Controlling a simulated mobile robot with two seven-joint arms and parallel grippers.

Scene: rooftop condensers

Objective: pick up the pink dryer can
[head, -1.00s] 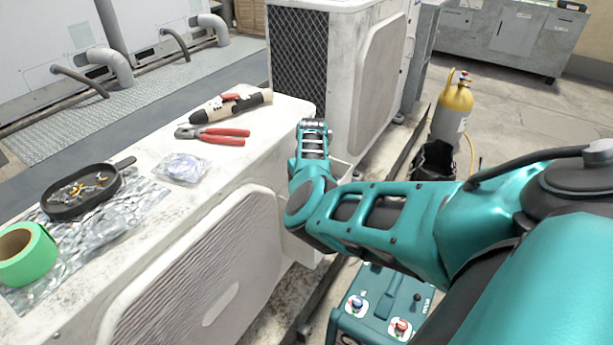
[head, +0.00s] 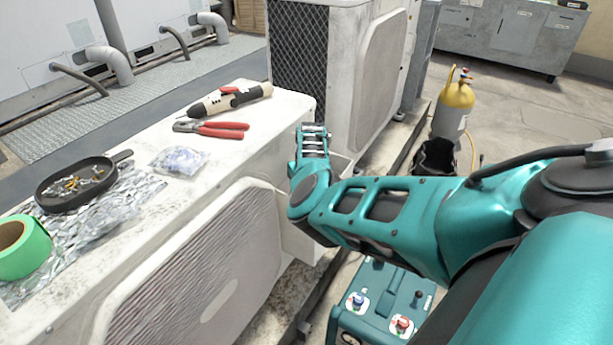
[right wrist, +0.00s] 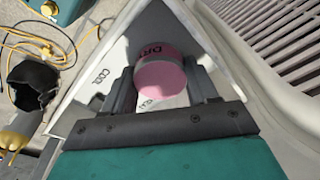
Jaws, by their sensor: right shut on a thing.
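The pink dryer can (right wrist: 160,76) shows in the right wrist view, its round pink end facing the camera and dark letters on its side. My right gripper (right wrist: 163,84) has its dark fingers on both sides of the can, shut on it. The can is inside or just over a white, open-topped holder (right wrist: 92,88) with dark lettering; whether it touches the bottom is hidden. My left gripper is not in view.
A white condenser top (head: 120,250) carries red-handled pliers (head: 212,128), a dark pan (head: 75,186), green tape (head: 22,248) and a plastic packet (head: 180,160). A yellow-topped cylinder (head: 452,110), a black bag (head: 435,158) and a teal unit (head: 375,305) stand on the right.

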